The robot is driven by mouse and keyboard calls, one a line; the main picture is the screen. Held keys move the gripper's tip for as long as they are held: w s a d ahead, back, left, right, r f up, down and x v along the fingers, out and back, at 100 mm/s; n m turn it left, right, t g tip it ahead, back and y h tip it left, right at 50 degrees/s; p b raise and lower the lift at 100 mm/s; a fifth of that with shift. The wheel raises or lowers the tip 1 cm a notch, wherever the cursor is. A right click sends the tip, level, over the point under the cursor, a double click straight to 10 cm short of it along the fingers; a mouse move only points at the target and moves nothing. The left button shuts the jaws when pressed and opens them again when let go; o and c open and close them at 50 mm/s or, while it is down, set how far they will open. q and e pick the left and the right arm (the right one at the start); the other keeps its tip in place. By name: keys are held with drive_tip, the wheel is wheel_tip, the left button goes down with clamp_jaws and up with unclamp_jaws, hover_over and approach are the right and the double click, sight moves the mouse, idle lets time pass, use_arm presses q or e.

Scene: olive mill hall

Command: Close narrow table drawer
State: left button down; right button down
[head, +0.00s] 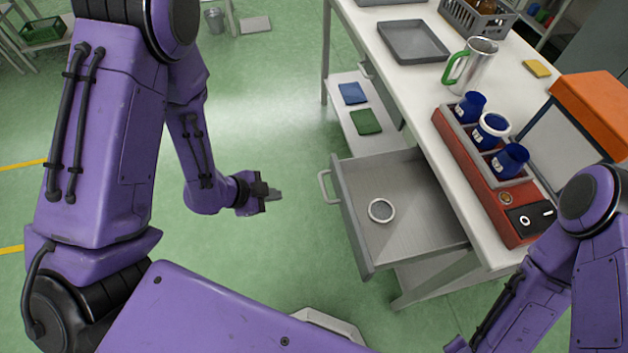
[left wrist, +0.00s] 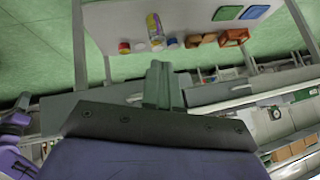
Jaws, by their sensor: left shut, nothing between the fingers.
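The grey table drawer (head: 350,215) stands pulled out from the white narrow table (head: 450,130). Its front panel faces left and carries a light bar handle (head: 323,187). A round ring-rimmed item (head: 381,210) lies inside on the drawer floor. My left gripper (head: 274,195) is shut and empty, to the left of the drawer handle, with a gap of green floor between them in the head view. Its closed fingers (left wrist: 158,85) also show in the left wrist view. My right arm enters at lower right, but its gripper is out of view.
On the table stand a red device with several blue cups (head: 490,180), a steel mug with green handle (head: 470,65), a grey tray (head: 412,42) and an orange-topped machine (head: 590,110). A lower shelf (head: 375,140) holds blue and green cloths. Floor left of the drawer is clear.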

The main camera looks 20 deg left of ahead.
use_arm(q)
wheel_tip(320, 180, up, 9)
drive_tip(key=a+m+g+h, duration=0.1)
drive_tip(key=m+g+h, duration=0.1)
drive_tip(key=m, duration=1.4)
drive_tip(key=w+d+r+b+x, duration=0.1)
drive_tip(key=x, duration=1.2)
drive_tip(key=shift+w+r, duration=0.25)
drive_tip(key=shift+w, duration=0.05)
drive_tip(key=shift+d, duration=0.15)
